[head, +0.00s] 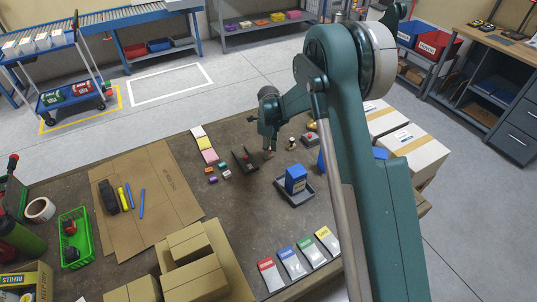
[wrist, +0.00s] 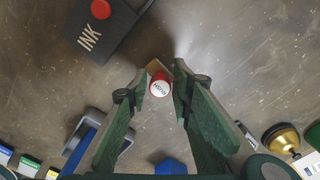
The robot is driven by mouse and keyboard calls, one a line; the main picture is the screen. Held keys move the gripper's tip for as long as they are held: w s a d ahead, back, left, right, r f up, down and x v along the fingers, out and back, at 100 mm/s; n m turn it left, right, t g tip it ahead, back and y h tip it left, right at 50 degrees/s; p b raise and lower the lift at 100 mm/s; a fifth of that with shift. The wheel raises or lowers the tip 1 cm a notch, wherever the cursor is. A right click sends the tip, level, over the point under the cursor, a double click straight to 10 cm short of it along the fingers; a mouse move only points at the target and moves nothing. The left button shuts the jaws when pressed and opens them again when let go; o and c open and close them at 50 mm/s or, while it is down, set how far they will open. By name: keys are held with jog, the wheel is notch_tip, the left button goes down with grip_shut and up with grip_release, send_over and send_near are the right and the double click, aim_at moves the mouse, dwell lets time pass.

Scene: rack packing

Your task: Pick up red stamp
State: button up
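The red stamp (wrist: 160,86) stands between my fingers in the wrist view. It has a red knob with a white top reading RUSH, and a wooden part shows behind it. My gripper (wrist: 160,72) is around it, a finger on each side, with a narrow gap visible on the right. Contact on the left is hard to tell. In the head view my gripper (head: 268,152) is low over the table, and the stamp is mostly hidden there.
A dark ink pad (wrist: 108,22) with a red knob lies beside the gripper. A blue box (head: 295,178) stands in a grey tray (head: 290,201) nearby. A brass bell (wrist: 281,138) is to the right. Small coloured blocks (head: 213,180) lie left on the brown table.

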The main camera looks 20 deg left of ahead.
jog(key=c, duration=0.5)
jog(key=shift+r, duration=0.1)
jog(key=shift+r, duration=4.9)
